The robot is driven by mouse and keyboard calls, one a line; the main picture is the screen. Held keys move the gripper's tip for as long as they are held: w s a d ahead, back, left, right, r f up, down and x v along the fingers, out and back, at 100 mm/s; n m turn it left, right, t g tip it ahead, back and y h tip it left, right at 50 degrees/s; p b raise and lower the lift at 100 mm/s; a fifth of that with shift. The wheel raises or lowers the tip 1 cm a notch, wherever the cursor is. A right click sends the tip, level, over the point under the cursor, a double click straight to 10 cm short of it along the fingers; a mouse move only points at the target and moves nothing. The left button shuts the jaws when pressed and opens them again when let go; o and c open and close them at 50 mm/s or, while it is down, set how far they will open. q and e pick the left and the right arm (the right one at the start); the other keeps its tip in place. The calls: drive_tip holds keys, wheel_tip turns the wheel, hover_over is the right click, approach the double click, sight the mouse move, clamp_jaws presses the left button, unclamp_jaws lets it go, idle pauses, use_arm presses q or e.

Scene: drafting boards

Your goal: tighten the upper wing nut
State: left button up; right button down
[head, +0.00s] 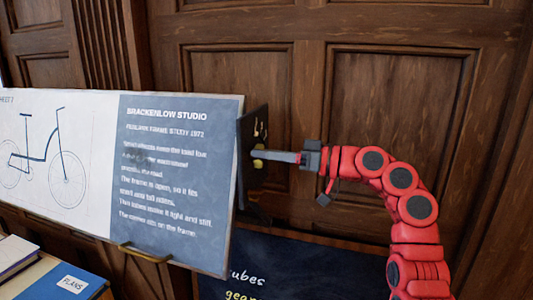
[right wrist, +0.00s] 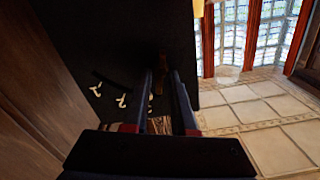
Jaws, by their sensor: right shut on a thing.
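A brass wing nut (head: 258,164) shows at my right gripper's fingertips, on the dark side plate (head: 246,190) at the right edge of the drafting board (head: 180,180). My right gripper (head: 254,155) reaches in from the right and is shut on this wing nut, which the fingers partly hide. In the right wrist view, the fingers (right wrist: 162,80) point at the dark plate (right wrist: 100,40), with a small dim brownish piece between their tips. I cannot tell from these views whether a second wing nut shows. My left gripper is out of view.
Small pale hooks (right wrist: 122,101) stick out from the plate near my fingers. A brass handle (head: 145,253) is on the board's lower edge. Books (head: 55,280) lie at lower left. A chalkboard (head: 290,270) stands below. Wood panelling (head: 400,90) is behind.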

drive_tip(key=shift+w+d+f+m+p, duration=0.15)
drive_tip(key=shift+m+p, duration=1.5)
drive_tip(key=shift+m, duration=1.9)
drive_tip(key=shift+w+a+f+m+p, duration=0.1)
drive_tip(key=shift+m+p, duration=1.5)
drive_tip(key=shift+m, duration=1.95)
drive_tip(key=c, duration=0.7)
unclamp_jaws()
drive_tip(key=shift+f, duration=0.1)
drive_tip(key=shift+c, duration=0.2)
drive_tip(key=shift+d, duration=0.1)
